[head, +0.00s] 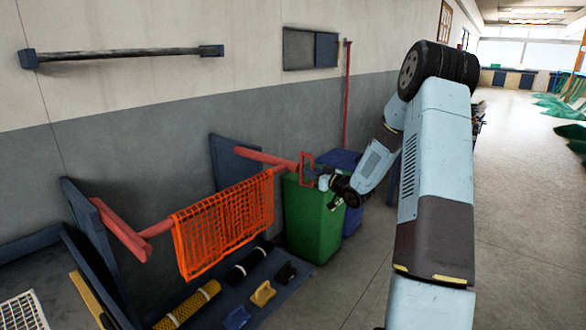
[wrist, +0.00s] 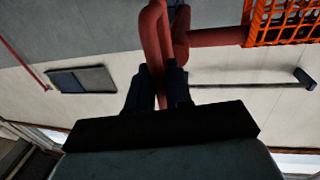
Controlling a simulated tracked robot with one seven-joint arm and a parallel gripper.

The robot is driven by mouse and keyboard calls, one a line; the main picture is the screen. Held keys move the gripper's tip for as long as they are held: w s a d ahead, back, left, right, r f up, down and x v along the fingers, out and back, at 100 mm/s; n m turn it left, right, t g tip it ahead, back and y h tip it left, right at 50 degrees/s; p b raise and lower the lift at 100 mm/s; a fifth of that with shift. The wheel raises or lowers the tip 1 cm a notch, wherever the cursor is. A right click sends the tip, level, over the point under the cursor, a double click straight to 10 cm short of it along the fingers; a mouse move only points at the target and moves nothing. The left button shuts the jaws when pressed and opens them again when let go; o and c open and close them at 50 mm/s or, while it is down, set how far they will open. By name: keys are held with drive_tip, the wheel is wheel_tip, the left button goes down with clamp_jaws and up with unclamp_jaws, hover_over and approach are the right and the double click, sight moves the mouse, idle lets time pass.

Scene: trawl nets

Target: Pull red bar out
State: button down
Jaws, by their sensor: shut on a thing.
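The red bar (head: 268,159) runs along the wall at mid-height, with a red loop-shaped handle at its right end. An orange net (head: 225,225) hangs from it. My gripper (head: 319,174) is at the handle end, coming from the right. In the wrist view my gripper (wrist: 160,88) has its two dark fingers on either side of a red piece of the bar (wrist: 153,40), shut on it. The net's edge (wrist: 285,22) shows at the upper right there. The exact finger contact is small in the head view.
A green bin (head: 312,222) stands under the handle, with a blue bin (head: 352,220) behind it. Blue upright panels (head: 95,245) flank the net. A low blue platform holds a yellow roll (head: 187,304) and small blocks.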

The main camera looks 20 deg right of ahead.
drive_tip(key=d+v, duration=0.1)
drive_tip(key=v, duration=0.7)
drive_tip(key=shift+w+d, duration=0.2)
drive_tip(key=shift+w, duration=0.2)
drive_tip(key=c, duration=1.2)
unclamp_jaws()
drive_tip(key=v, duration=1.3)
drive_tip(key=shift+s+d, duration=0.15)
drive_tip(key=shift+s, duration=0.2)
drive_tip(key=shift+w, duration=0.1)
